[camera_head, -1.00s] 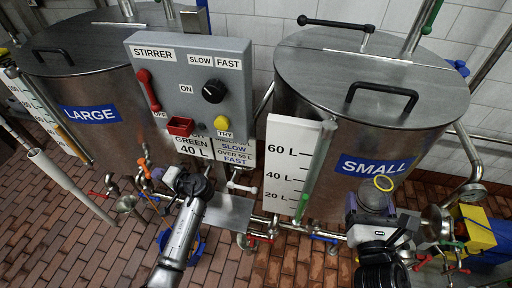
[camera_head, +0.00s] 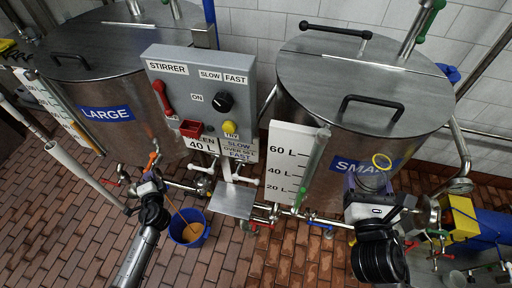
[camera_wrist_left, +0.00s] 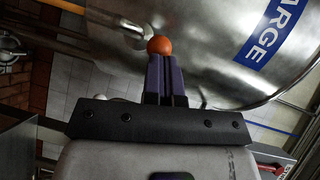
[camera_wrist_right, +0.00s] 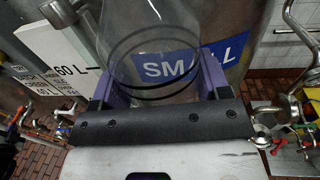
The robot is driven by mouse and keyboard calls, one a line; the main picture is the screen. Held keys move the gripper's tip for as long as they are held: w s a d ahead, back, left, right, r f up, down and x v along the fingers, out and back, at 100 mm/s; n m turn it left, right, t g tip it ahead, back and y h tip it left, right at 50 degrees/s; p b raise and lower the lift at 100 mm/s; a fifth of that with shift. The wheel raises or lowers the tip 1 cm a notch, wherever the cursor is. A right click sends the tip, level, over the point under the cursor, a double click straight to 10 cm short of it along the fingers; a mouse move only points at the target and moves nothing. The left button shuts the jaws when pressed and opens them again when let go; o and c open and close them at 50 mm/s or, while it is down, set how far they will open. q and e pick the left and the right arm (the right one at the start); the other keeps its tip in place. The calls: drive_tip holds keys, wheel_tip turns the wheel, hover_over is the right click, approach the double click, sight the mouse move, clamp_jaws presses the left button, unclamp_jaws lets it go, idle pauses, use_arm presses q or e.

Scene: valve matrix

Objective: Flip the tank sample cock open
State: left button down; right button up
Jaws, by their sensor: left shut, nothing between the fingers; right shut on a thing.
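An orange-tipped cock handle (camera_head: 152,160) is low on the front of the LARGE tank (camera_head: 140,125). In the left wrist view, its orange ball (camera_wrist_left: 160,45) is right at the tips of my left gripper (camera_wrist_left: 163,62). The purple fingers are shut with nothing between them; whether they touch the ball, I cannot tell. My left gripper also shows in the head view (camera_head: 151,174). My right gripper (camera_wrist_right: 155,95) is shut on a clear glass vessel (camera_wrist_right: 150,45) in front of the SMALL tank.
A blue bucket (camera_head: 188,232) stands on the brick floor below the LARGE tank. A thin orange-brown line runs down into it. The grey stirrer box (camera_head: 205,95) and a metal shelf (camera_head: 233,200) are between the tanks. Pipes and small valves run low along the front.

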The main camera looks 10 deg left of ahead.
use_arm(q)
drive_tip(key=shift+a, duration=0.4)
use_arm(e)
drive_tip(key=shift+s+d+r, duration=0.15)
drive_tip(key=shift+d+r, duration=0.05)
drive_tip(key=shift+d, duration=0.3)
use_arm(q)
drive_tip(key=shift+s+r, duration=0.1)
drive_tip(key=shift+s, duration=0.05)
use_arm(e)
drive_tip(key=shift+r, duration=0.1)
